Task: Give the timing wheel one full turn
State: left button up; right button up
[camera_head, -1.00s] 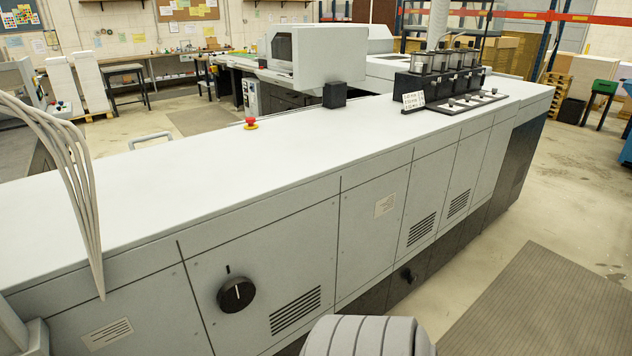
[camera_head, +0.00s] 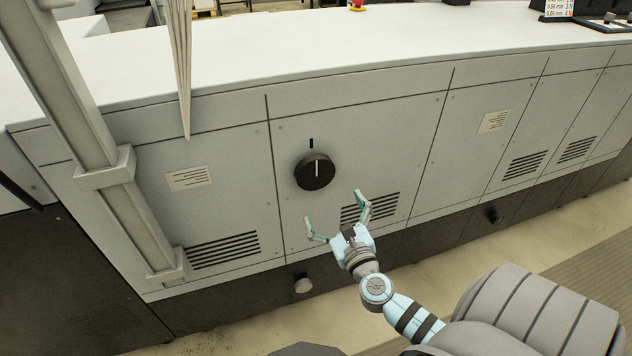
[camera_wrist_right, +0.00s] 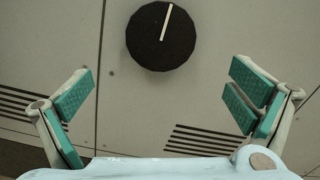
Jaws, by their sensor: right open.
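The timing wheel (camera_head: 314,172) is a round black knob with a white line on the grey machine's front panel. A short black mark (camera_head: 311,143) sits on the panel just above it. In the head view the white line points nearly straight up. The wheel also shows at the top middle of the right wrist view (camera_wrist_right: 161,45), where its line leans a little right. My right gripper (camera_head: 333,215) is open and empty, below the wheel and apart from it. In the wrist view its green-padded fingers (camera_wrist_right: 158,103) are spread wide below the wheel. My left gripper is not in view.
Vent slots (camera_head: 371,208) lie right of the wheel and a label plate (camera_head: 188,178) lies left. A grey post (camera_head: 100,160) and hanging cables (camera_head: 181,70) stand at the left. A small round knob (camera_head: 302,285) sits low on the dark base. A red button (camera_head: 357,5) is on top.

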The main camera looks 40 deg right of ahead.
aim_at(317, 177)
jog(key=b+x, duration=0.1)
jog(key=x, duration=1.1)
jog(key=shift+w+d+f, duration=0.1)
jog(key=shift+w, duration=0.05)
jog(key=shift+w+d, duration=0.2)
jog(key=shift+w, duration=0.3)
jog(key=shift+c, duration=0.2)
jog(key=c, duration=0.9)
